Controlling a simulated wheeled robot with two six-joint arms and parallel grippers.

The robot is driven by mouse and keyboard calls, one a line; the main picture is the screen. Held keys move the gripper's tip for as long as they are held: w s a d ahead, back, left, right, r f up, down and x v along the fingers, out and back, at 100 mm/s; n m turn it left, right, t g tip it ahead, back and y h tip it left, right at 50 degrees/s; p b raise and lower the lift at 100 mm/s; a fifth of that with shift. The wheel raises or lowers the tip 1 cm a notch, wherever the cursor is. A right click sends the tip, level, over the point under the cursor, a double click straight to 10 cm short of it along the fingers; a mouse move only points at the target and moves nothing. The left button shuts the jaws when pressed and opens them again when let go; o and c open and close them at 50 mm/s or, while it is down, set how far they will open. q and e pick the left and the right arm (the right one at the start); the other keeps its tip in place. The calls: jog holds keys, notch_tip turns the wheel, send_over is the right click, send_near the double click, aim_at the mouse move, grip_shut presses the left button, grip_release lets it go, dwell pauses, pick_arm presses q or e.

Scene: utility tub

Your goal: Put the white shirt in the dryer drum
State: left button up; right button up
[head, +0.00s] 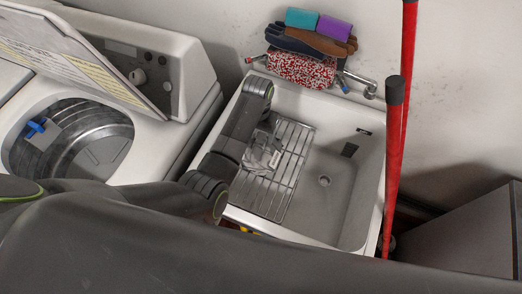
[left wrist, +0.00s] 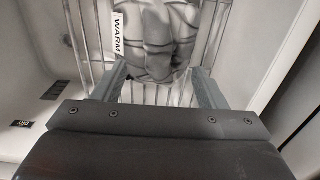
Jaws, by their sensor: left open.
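A crumpled grey-white cloth, which looks like the white shirt, lies on the wire rack (head: 292,165) in the utility tub (head: 340,200). In the left wrist view the cloth (left wrist: 160,38) fills the top middle, beside a WARM label (left wrist: 118,32). My left gripper (left wrist: 160,85) is open, its two fingers apart with bare rack between their tips and the cloth just beyond. In the head view my left arm partly hides the rack. A round open drum (head: 110,135) sits in the white machine at the left. My right gripper is not in view.
The machine's raised lid (head: 75,55) leans by its control panel (head: 140,65). A blue piece (head: 35,128) shows at the drum's left. Red poles (head: 395,150) stand at the tub's right. Folded cloths and gloves (head: 305,45) are behind the tub. The tub's right half is clear.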

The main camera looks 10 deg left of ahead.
aim_at(259, 142)
pick_arm(q)
jog(key=shift+s+d+f, duration=0.1)
jog(key=shift+f, duration=2.9)
jog(key=c, duration=1.3)
